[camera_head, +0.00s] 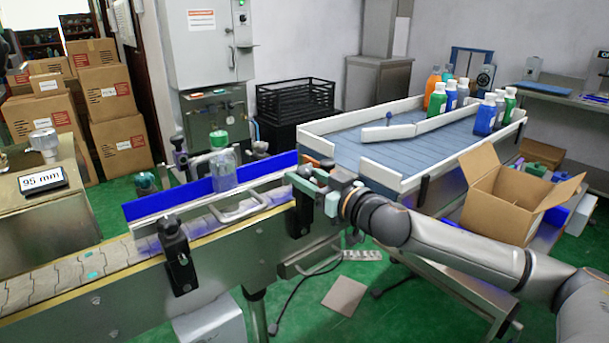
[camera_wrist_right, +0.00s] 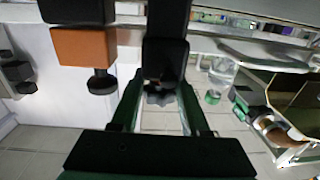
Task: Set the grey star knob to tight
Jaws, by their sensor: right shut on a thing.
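My right gripper (camera_head: 312,182) is at the black clamp (camera_head: 300,208) on the near side rail of the conveyor, towards its right end. In the right wrist view the grey star knob (camera_wrist_right: 160,98) sits between the green fingers of the right gripper (camera_wrist_right: 159,104), under a black post (camera_wrist_right: 165,45). The gripper is shut on the knob. In the head view the gripper hides the knob, and its setting cannot be read. My left gripper is not in view.
A clear bottle (camera_head: 223,170) with a green cap stands on the conveyor by the blue guide (camera_head: 160,200). A second black clamp (camera_head: 176,252) is further left. A display (camera_head: 42,180) reads 95 mm.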

